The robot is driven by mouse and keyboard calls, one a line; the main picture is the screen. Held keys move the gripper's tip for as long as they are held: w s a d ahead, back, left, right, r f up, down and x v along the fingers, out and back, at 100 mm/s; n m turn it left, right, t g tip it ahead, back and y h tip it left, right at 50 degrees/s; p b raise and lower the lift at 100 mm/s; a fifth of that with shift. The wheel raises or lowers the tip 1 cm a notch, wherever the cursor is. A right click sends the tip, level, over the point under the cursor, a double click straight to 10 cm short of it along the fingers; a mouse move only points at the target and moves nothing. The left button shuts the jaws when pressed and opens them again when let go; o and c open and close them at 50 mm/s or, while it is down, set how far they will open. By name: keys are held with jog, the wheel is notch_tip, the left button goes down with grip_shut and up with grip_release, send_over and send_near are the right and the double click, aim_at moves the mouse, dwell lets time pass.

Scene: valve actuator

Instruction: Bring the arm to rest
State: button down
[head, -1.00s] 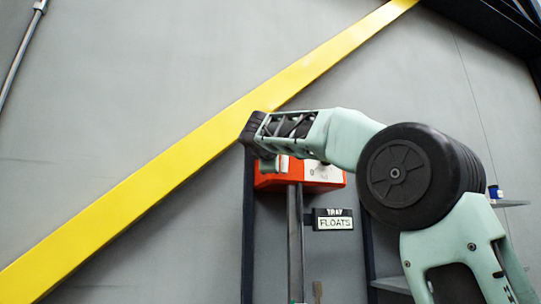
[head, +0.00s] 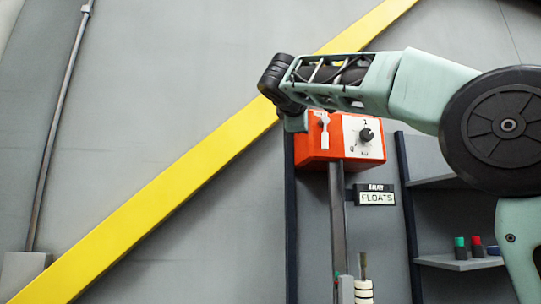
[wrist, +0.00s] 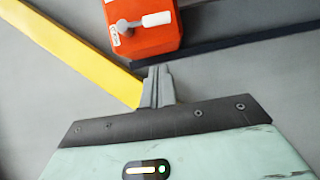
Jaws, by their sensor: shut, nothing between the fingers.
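My arm reaches in from the right in the head view, bent at a large black round joint, its forearm nearly level. My gripper hangs at its left end, with its pale green housing beside the top left of an orange valve actuator box (head: 312,143); the fingers are hard to make out there. In the wrist view my gripper (wrist: 158,72) has its grey fingers together and empty, just below the orange box (wrist: 143,38) in the picture. A white lever (head: 324,130) is on the box's left face, and it also shows in the wrist view (wrist: 156,20). A black knob (head: 367,135) is on its front.
A grey post (head: 338,215) stands under the box. A "TRAY FLOATS" sign (head: 375,195) hangs beside it. Shelves (head: 460,263) with small red and green items are at right. A yellow diagonal beam (head: 170,200) crosses the grey wall; the left side is open.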

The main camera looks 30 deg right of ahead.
jog(key=w+a+f+n+y, duration=0.1)
jog(key=w+a+f+y, duration=0.15)
jog(key=a+f, duration=0.5)
jog(key=w+a+f+n+y, duration=0.15)
jog(key=a+f+y, duration=0.25)
jog(key=f, duration=0.7)
jog(key=s+a+f+g+y, duration=0.2)
jog(key=a+f, duration=0.3)
jog(key=f, duration=0.3)
jog(key=s+a+f+g+y, duration=0.2)
jog(key=s+a+f, duration=0.15)
jog(key=f, duration=0.45)
jog(key=s+a+f+g+y, duration=0.1)
jog(key=s+a+f+g, duration=0.15)
jog(key=s+f, duration=0.35)
jog(key=s+a+f+g+y, duration=0.1)
jog(key=s+a+f, duration=0.3)
jog(key=f, duration=0.4)
jog(key=s+f+m+g, duration=0.1)
jog(key=s+f+g, duration=0.1)
jog(key=s+f, duration=0.5)
jog(key=s+f+m+g, duration=0.2)
jog(key=s+f, duration=0.4)
jog(key=s, duration=0.5)
jog(key=shift+s+d+f+g+y, duration=0.3)
jog(key=shift+d+f+g+y, duration=0.05)
jog(key=shift+g+y, duration=0.1)
